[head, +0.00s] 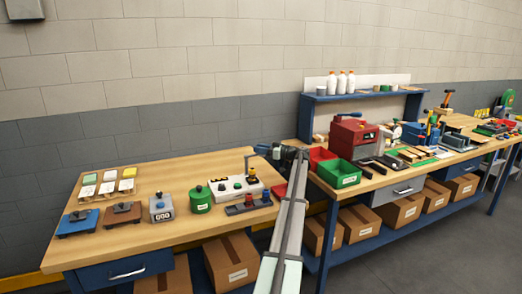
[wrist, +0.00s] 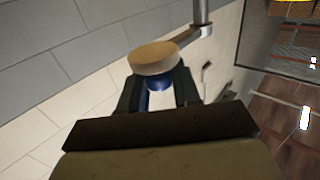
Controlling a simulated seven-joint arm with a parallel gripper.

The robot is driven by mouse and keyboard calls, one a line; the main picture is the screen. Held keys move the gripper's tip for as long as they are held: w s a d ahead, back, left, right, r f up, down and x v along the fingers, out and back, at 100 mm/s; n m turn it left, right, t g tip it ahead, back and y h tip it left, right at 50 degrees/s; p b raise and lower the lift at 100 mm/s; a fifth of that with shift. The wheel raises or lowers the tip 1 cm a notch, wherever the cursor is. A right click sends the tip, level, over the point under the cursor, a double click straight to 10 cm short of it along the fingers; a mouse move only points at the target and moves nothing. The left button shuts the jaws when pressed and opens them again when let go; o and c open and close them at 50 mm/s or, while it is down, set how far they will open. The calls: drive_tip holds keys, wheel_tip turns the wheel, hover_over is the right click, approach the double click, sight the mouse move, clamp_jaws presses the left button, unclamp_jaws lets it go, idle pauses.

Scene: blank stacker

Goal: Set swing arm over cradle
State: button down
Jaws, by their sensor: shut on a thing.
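The swing arm (wrist: 185,38) shows in the wrist view as a short bar running from a grey post (wrist: 201,12) to a round tan disc (wrist: 153,58). My gripper (wrist: 158,92) is shut on the blue knob (wrist: 160,80) beside this disc, one finger on each side. In the head view my gripper (head: 268,150) is at the top of the post (head: 248,166), which stands by the white box (head: 234,188) at the right of the near bench. The swing arm is small and partly hidden there. I cannot make out the cradle for certain.
The near bench (head: 150,240) also holds a green canister (head: 200,200), a grey counter box (head: 161,208), two flat blocks with dark tops and several coloured cards. A dark tray with coloured buttons (head: 248,205) lies in front of the white box.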

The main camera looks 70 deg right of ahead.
sight(259, 155)
drive_tip(key=shift+a, duration=0.1)
idle(0.3)
drive_tip(key=shift+s+a+m+g+h, duration=0.35)
drive_tip(key=shift+a+m+g+h, duration=0.95)
drive_tip(key=shift+m+h, duration=0.95)
drive_tip(key=shift+s+a+m+g+h, duration=0.3)
drive_tip(key=shift+a+m+g+h, duration=1.05)
drive_tip(key=shift+h, duration=1.55)
drive_tip(key=shift+s+a+m+g+h, duration=0.35)
drive_tip(key=shift+a+m+g+h, duration=0.5)
drive_tip(key=shift+m+g+h, duration=1.25)
drive_tip(key=shift+m+h, duration=0.4)
drive_tip(key=shift+h, duration=0.25)
drive_tip(key=c, duration=0.9)
unclamp_jaws()
drive_tip(key=shift+a, duration=0.15)
